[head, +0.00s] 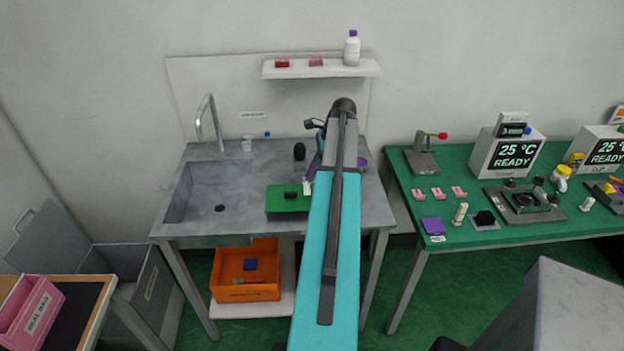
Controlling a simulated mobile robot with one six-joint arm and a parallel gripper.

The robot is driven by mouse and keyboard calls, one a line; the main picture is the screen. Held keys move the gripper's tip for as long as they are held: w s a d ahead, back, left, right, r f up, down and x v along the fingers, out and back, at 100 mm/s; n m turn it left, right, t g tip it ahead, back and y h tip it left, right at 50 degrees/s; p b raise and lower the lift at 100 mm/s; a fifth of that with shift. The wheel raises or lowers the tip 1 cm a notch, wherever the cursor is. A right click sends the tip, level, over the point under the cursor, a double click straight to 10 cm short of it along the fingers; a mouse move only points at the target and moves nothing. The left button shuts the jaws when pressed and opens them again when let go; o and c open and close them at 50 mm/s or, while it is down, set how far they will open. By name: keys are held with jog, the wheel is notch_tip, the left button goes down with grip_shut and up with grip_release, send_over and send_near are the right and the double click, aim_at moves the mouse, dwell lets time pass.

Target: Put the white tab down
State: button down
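A small white piece (306,187), possibly the white tab, shows at the right end of the green board (280,205) on the sink counter. It is right beside my arm's left edge; I cannot tell whether it is held or resting. My arm, teal with a dark strip, reaches forward over the counter and hides most of my gripper and what lies under it. Whether the fingers are open or shut does not show.
The sink basin (209,195) and tap (209,120) are left of the board. A black rounded object (299,151) stands behind it. A wall shelf (321,69) hangs above. A green bench (455,207) with a red-tipped lever fixture (423,155) stands to the right, across a gap.

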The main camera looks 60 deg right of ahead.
aim_at(312, 189)
jog(key=shift+f, duration=0.1)
jog(key=shift+f+p, duration=0.85)
jog(key=shift+f, duration=0.85)
jog(key=shift+f, duration=0.1)
jog(key=c, duration=2)
grip_release()
jog(key=shift+r, duration=0.25)
jog(key=shift+b+v, duration=1.9)
jog(key=shift+v, duration=4)
jog(key=shift+a+r, duration=0.1)
